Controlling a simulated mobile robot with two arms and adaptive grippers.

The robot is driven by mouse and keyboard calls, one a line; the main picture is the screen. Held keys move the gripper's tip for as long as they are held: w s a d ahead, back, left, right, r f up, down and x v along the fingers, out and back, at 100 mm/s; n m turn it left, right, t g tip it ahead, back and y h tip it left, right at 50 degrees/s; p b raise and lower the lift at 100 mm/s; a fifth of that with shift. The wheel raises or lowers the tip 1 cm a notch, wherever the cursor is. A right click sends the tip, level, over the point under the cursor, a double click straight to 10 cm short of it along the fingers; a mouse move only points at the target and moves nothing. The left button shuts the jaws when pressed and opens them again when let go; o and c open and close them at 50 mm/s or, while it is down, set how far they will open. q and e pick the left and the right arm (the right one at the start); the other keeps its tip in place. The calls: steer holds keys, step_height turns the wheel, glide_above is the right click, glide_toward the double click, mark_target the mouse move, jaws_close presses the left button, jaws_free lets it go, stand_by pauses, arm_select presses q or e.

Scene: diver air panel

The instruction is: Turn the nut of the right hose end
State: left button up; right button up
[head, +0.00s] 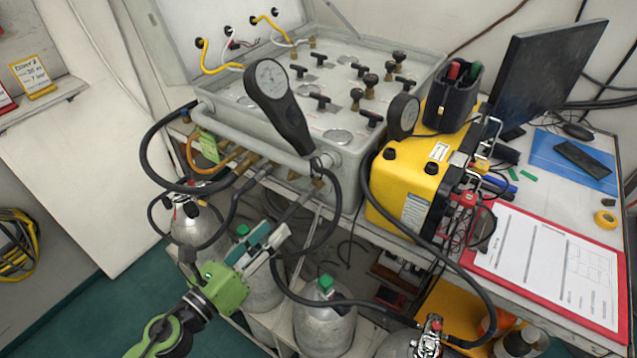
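The grey air panel (337,140) has brass fittings and black hose ends along its lower front edge. My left gripper (282,232) reaches up from the lower left, below and left of that hose end. A thin grey bar (298,206) runs from near its fingertips up toward the fitting. I cannot tell whether the gripper holds this bar, or how far apart its fingers are. My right gripper is out of view.
Grey cylinders (325,325) with green valve tops stand below the panel. Black hoses (365,301) hang around my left gripper. A yellow case (405,183), a red clipboard (500,278) and a monitor (545,70) occupy the desk at right. Open floor lies at lower left.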

mark_target(288, 211)
arm_select(q)
steer(key=x, duration=0.1)
steer(key=p+x, duration=0.1)
steer(key=x, duration=0.2)
steer(key=shift+a+r+p, duration=0.1)
steer(key=shift+r+p, duration=0.2)
steer(key=shift+r, duration=0.05)
steer(key=x, duration=0.6)
steer(key=p+x, duration=0.1)
steer(key=x, duration=0.2)
steer(key=shift+f, duration=0.3)
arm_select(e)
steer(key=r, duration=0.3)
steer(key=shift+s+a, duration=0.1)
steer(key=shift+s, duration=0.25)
arm_select(q)
jaws_close()
